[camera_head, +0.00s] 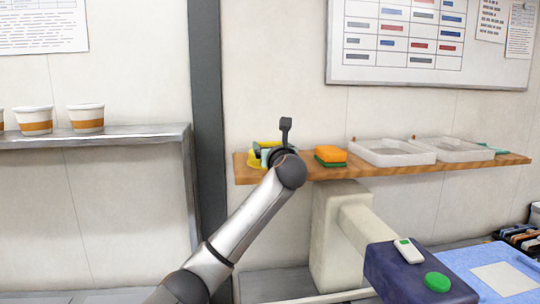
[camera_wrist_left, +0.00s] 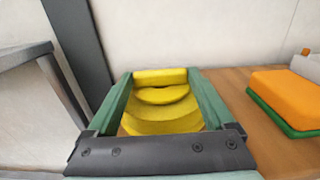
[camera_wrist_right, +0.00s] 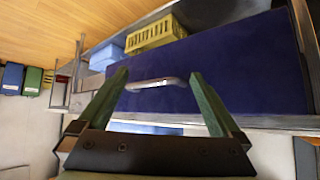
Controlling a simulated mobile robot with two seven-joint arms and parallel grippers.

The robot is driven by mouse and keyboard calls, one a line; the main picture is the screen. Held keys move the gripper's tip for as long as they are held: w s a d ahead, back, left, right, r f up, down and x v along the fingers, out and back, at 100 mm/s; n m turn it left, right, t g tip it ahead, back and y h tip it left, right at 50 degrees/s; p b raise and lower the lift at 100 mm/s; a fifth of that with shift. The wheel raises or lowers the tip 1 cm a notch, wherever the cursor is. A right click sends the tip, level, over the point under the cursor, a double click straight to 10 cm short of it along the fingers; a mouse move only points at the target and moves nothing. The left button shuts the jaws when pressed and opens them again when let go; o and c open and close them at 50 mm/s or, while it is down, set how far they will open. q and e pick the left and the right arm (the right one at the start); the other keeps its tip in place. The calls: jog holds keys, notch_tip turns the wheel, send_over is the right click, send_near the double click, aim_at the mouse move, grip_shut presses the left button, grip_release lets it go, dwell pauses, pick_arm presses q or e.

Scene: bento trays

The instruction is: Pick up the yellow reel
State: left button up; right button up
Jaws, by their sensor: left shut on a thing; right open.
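The yellow reel (camera_head: 256,157) is at the left end of the wooden shelf, partly hidden behind my left gripper (camera_head: 265,155). In the left wrist view the reel (camera_wrist_left: 163,108) fills the space between the green fingers of my left gripper (camera_wrist_left: 162,76), which is shut on it. I cannot tell whether the reel still touches the shelf. My right gripper (camera_wrist_right: 158,76) shows only in the right wrist view; it is open with nothing between its fingers, in front of a dark blue surface with a grey handle (camera_wrist_right: 156,83).
An orange and green sponge (camera_head: 330,154) lies right of the reel on the wooden shelf (camera_head: 390,169). Two clear trays (camera_head: 392,161) stand further right. A grey shelf (camera_head: 110,137) with several cups is at left, beyond a dark post (camera_head: 207,120). A dark blue box (camera_head: 400,280) stands below.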

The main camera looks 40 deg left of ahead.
pick_arm(q)
jog(key=shift+r, duration=0.1)
jog(key=shift+r, duration=0.55)
jog(key=r, duration=0.2)
jog(key=shift+w+d+r, duration=0.15)
jog(key=shift+d+r, duration=0.15)
jog(key=shift+r, duration=0.1)
jog(key=w+d+r, duration=0.5)
jog(key=d+r, duration=0.4)
jog(key=d, duration=0.3)
jog(key=r+b+v, duration=0.2)
jog(key=b+v, duration=0.6)
jog(key=v, duration=1.7)
jog(key=shift+d, duration=0.5)
